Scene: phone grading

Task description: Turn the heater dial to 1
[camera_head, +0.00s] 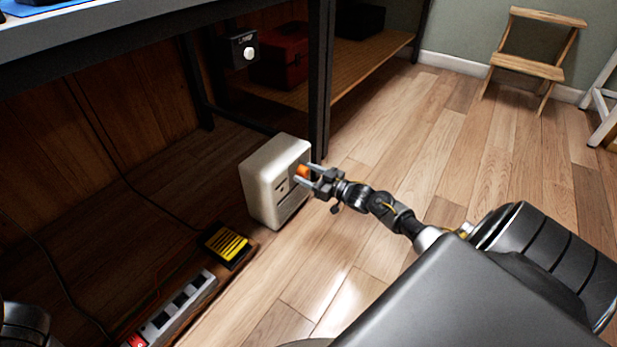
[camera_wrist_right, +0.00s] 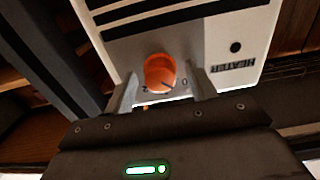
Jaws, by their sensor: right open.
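The heater (camera_head: 262,186) is a cream box standing on the wooden floor beside a dark table leg. It also shows in the right wrist view (camera_wrist_right: 222,45), upside down, with a HEATER label. Its orange dial (camera_head: 303,171) is on the front face; in the right wrist view the dial (camera_wrist_right: 160,73) sits between the fingers, with a dark pointer mark near the "0". A "2" shows on the other side of it. My right gripper (camera_head: 311,173) is open, its fingers (camera_wrist_right: 163,88) on either side of the dial. I cannot tell whether they touch it. My left gripper is not in view.
A power strip (camera_head: 180,309) and a yellow-black pedal-like item (camera_head: 227,244) lie on the floor at the lower left, with dark cables. A dark table leg (camera_head: 320,75) rises behind the heater. A wooden step stool (camera_head: 530,65) stands at the back right. The floor right of the heater is open.

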